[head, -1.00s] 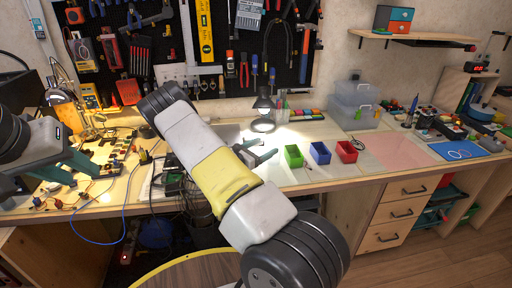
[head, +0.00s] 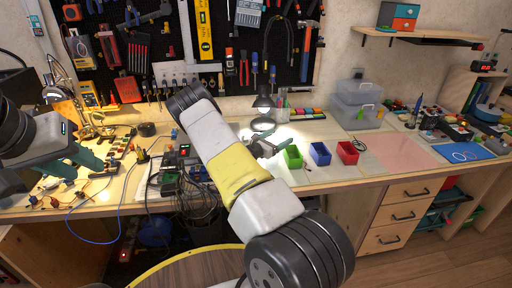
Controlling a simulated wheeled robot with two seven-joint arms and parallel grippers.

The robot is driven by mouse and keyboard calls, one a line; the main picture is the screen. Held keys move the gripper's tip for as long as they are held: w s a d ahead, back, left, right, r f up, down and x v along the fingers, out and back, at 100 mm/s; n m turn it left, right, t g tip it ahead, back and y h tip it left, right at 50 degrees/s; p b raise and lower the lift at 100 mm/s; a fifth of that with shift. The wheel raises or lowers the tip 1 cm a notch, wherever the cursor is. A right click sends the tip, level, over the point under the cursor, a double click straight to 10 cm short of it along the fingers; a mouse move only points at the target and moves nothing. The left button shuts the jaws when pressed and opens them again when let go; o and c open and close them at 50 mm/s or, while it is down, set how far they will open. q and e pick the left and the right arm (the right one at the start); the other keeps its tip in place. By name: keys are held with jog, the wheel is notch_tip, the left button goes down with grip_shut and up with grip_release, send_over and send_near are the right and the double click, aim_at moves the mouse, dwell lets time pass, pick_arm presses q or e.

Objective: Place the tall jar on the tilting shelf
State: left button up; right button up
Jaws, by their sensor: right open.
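I cannot pick out a tall jar for certain. A small clear container with pens (head: 282,113) stands at the back of the bench, beside the lamp. A wooden wall shelf (head: 445,41) is at the upper right and looks slightly sloped; I cannot tell whether it tilts. My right gripper (head: 268,145) is open over the bench by the lamp, partly hidden by my own forearm, and I see nothing between its fingers. My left gripper (head: 92,158) is over the cluttered left side of the bench; its finger gap is not clear.
Green (head: 292,157), blue (head: 320,154) and red (head: 347,153) bins stand on the bench. Clear stacked boxes (head: 358,105) are behind them. A pink mat (head: 402,152) lies to the right. A small drawer box (head: 398,17) sits on the wall shelf. Cables and electronics crowd the left.

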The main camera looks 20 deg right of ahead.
grip_shut()
dwell(0.3)
